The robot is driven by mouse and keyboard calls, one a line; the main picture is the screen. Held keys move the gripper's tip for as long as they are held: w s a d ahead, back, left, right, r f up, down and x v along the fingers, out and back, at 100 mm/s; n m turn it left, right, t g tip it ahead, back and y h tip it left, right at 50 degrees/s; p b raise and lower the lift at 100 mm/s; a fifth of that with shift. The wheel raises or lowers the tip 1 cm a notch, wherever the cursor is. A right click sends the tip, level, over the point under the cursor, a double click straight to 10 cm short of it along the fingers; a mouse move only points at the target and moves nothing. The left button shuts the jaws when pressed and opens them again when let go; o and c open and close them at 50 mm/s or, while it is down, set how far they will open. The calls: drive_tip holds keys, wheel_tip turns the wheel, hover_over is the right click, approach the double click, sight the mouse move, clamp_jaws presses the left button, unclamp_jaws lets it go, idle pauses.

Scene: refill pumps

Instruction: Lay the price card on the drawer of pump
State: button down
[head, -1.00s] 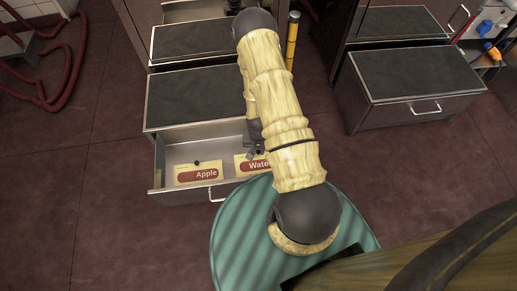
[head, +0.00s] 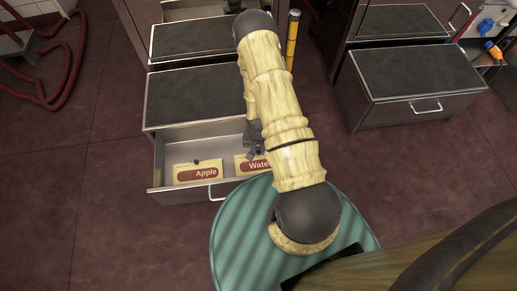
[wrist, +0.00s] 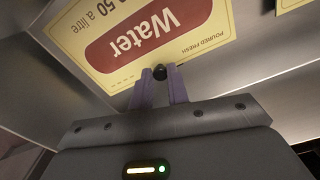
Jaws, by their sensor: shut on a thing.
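The yellow "Water" price card (head: 243,168) is at the right side of the open drawer (head: 157,165), partly hidden by my arm. In the wrist view the card (wrist: 215,20) fills the upper middle, with a red label and a small black knob at its edge. My gripper (wrist: 160,78) has its two purple fingers shut on that knob. My gripper also shows in the head view (head: 254,156), over the right part of the drawer. A second yellow card, "Apple" (head: 197,173), lies in the drawer to the left, with its own dark knob. I cannot tell whether the Water card touches the drawer floor.
The drawer belongs to a dark-topped pump cabinet (head: 195,97). Another cabinet (head: 415,75) with a closed drawer stands at the right. A yellow post (head: 292,40) stands behind my arm. A red hose (head: 45,95) lies at the far left. The floor left of the drawer is clear.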

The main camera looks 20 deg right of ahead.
drive_tip(key=shift+f, duration=0.3)
drive_tip(key=c, duration=1.3)
unclamp_jaws()
drive_tip(key=shift+r, duration=0.15)
drive_tip(key=r+p, duration=0.4)
drive_tip(key=r, duration=0.4)
drive_tip(key=r+p, duration=0.4)
drive_tip(key=r, duration=0.5)
drive_tip(key=shift+s+a, duration=0.1)
drive_tip(key=shift+s, duration=0.1)
